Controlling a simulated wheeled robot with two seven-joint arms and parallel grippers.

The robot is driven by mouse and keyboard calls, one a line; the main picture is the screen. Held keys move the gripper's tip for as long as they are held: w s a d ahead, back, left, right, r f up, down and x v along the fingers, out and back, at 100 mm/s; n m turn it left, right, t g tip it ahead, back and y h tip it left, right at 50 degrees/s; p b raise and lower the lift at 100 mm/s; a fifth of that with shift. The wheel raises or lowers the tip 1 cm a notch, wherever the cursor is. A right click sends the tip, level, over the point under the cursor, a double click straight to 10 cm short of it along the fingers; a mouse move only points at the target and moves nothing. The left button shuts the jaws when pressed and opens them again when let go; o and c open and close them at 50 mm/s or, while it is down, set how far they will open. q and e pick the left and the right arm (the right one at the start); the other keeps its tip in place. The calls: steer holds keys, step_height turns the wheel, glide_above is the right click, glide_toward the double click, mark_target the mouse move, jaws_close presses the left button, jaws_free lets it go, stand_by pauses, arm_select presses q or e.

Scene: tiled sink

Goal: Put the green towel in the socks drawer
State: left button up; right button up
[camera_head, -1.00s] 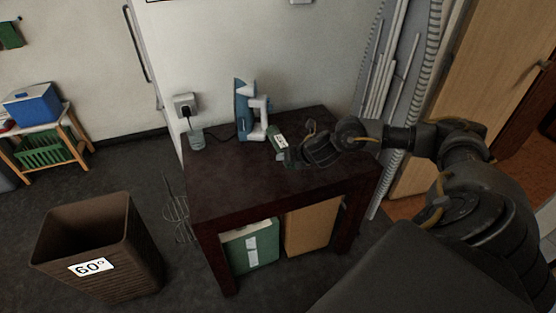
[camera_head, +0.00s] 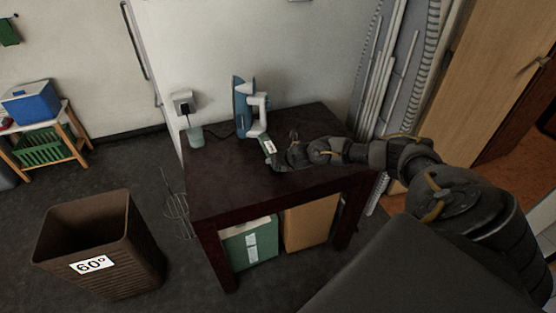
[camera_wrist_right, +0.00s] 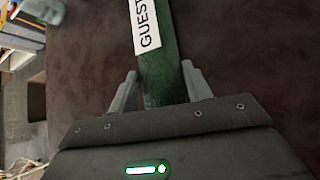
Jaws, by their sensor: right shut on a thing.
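In the right wrist view the towel (camera_wrist_right: 161,75) shows the label "GUEST". My right gripper (camera_head: 281,155) reaches in from the right and is shut on the near end of the towel; the two fingers (camera_wrist_right: 158,90) stand on either side of it. Whether the towel rests on the table or hangs just above it is hard to tell. My left gripper is not in view. No drawer marked for socks can be made out.
The dark table (camera_head: 230,185) holds a blue and white iron (camera_head: 243,108) and a cup (camera_head: 195,136). A green box (camera_head: 262,248) and a brown box (camera_head: 308,224) stand beneath. A brown "60°" basket (camera_head: 140,245) is at left; open floor lies behind it.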

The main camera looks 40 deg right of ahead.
steer(key=shift+f, duration=0.15)
steer(key=o, duration=1)
